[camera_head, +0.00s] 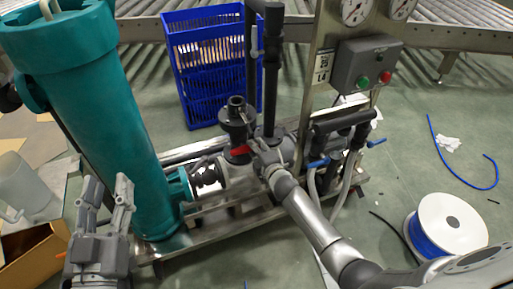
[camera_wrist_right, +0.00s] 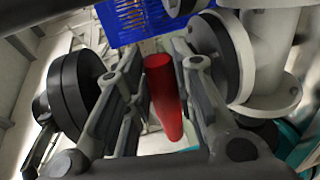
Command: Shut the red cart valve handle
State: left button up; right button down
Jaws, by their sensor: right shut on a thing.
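The red valve handle (camera_wrist_right: 162,98) stands between the two fingers of my right gripper (camera_wrist_right: 155,85) in the right wrist view, and the gripper is shut on it. In the head view a bit of the red handle (camera_head: 240,151) shows at the dark valve, beside my right gripper (camera_head: 265,152); part of it is hidden. My left gripper (camera_head: 103,200) is at the lower left of the head view, in front of the teal cylinder, with its fingers apart and nothing between them.
The teal cylinder (camera_head: 95,110) stands on the cart left of the valve. A control box (camera_head: 367,65) and gauges are at the upper right. A blue crate (camera_head: 210,65) stands behind. A blue hose spool (camera_head: 447,225) lies on the floor at right. A pitcher (camera_head: 25,185) is at left.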

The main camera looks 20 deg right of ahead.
jog(key=c, duration=1.2)
grip_release()
jog(key=shift+c, duration=0.2)
jog(key=s+r, duration=0.2)
jog(key=s, duration=0.9)
jog(key=shift+s+d+r, duration=0.15)
jog(key=shift+s+d, duration=0.1)
jog(key=shift+s, duration=0.15)
